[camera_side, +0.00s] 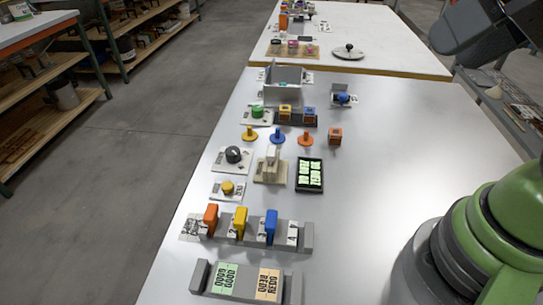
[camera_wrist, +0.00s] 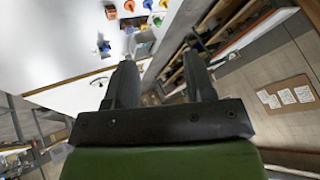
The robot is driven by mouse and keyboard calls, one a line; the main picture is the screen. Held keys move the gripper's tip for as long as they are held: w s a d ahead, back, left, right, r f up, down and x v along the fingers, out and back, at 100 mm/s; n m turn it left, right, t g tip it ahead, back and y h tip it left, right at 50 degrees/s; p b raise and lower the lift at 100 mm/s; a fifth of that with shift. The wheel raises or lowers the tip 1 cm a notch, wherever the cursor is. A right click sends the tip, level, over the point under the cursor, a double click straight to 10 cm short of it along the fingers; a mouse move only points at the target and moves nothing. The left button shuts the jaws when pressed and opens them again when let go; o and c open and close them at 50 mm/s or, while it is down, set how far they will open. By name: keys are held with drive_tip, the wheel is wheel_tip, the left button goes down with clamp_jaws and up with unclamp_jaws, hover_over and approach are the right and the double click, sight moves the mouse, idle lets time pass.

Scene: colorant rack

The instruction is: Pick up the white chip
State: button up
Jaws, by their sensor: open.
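A small white upright piece (camera_side: 273,155) stands on a beige stand in the middle of the table in the side view. It may be the white chip, but it is too small to be sure. A grey rack (camera_side: 307,238) nearer the camera holds upright orange (camera_side: 211,219), yellow (camera_side: 240,223) and blue (camera_side: 271,226) chips, with white labels by the slots. My gripper (camera_wrist: 160,66) is open in the wrist view, with nothing between its fingers. It is apart from all these pieces. I cannot make out its fingers in the side view.
A dark tray with green tiles (camera_side: 310,175) stands right of the beige stand. A black knob (camera_side: 233,155) and a yellow button (camera_side: 227,187) lie to its left. A grey label holder (camera_side: 247,281) is at the front. The table's right side (camera_side: 400,160) is clear.

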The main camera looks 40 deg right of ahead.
drive_tip(key=n+g+h, duration=0.2)
drive_tip(key=n+g, duration=0.5)
drive_tip(key=n, duration=2.4)
hover_over(272, 150)
wheel_tip(272, 150, down, 17)
wheel_tip(272, 150, down, 4)
drive_tip(key=shift+s+a+f, duration=0.1)
wheel_tip(272, 150, down, 6)
drive_tip(key=shift+r, duration=0.2)
drive_tip(key=shift+c, duration=0.2)
clamp_jaws()
